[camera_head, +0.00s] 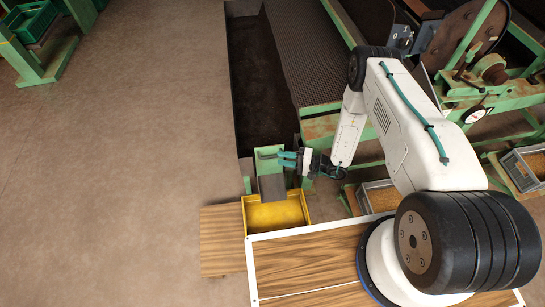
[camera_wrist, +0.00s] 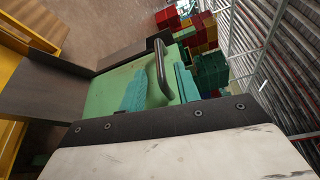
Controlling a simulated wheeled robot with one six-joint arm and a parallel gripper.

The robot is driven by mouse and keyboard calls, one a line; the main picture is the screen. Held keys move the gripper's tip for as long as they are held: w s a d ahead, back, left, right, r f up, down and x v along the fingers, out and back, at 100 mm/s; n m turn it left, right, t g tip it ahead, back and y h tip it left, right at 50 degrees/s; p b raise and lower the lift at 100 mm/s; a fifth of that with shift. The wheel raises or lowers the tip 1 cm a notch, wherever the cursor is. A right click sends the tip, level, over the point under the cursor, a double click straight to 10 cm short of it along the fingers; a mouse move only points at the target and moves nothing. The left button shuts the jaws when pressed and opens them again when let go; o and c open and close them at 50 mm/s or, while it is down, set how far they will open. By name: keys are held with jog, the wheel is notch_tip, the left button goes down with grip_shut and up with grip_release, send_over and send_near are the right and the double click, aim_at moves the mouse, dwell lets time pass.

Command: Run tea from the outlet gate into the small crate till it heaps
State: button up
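The outlet gate (camera_head: 270,165) is a green plate at the near end of the dark trough. In the wrist view the green plate (camera_wrist: 112,88) carries a dark bar handle (camera_wrist: 158,62). A grey chute (camera_head: 272,187) slopes from the gate to the small yellow crate (camera_head: 249,220). The crate's visible floor is bare yellow, with no tea seen. A yellow edge shows at the left of the wrist view. My gripper (camera_head: 280,158) is at the gate. Its teal fingers (camera_wrist: 160,88) stand apart, one either side of the handle, with gaps showing; contact is not clear.
Dark matter, perhaps tea, lies in the long trough (camera_head: 258,90). A dark mesh bed and green machine frame stand to its right. The crate sits by a wooden white-edged table (camera_head: 300,265). Grey crates (camera_head: 378,197) stand at right.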

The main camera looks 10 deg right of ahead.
aim_at(273, 157)
jog(key=x, duration=0.5)
grip_shut()
jog(key=shift+r, duration=2)
grip_release()
jog(key=v, duration=0.7)
jog(key=shift+s+d, duration=0.2)
jog(key=shift+d, duration=0.2)
